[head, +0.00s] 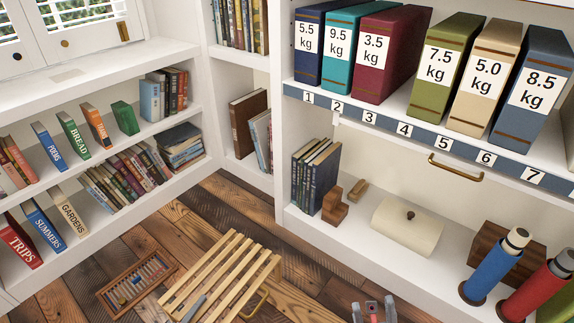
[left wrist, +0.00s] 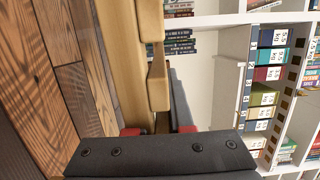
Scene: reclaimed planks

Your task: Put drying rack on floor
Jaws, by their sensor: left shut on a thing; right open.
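The drying rack (head: 222,275) is a pale wooden slatted frame at the bottom middle of the head view, tilted over the plank floor (head: 205,205). I cannot tell whether any part of it touches the floor. In the left wrist view my left gripper (left wrist: 160,129) has its red pads shut on a wooden bar of the drying rack (left wrist: 128,65). In the head view that grip is mostly hidden by the rack. My right gripper (head: 374,311) is open and empty at the bottom edge, right of the rack.
An abacus (head: 138,283) lies on the floor left of the rack. Bookshelves (head: 110,170) line the left wall. Floor shows bare behind the rack.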

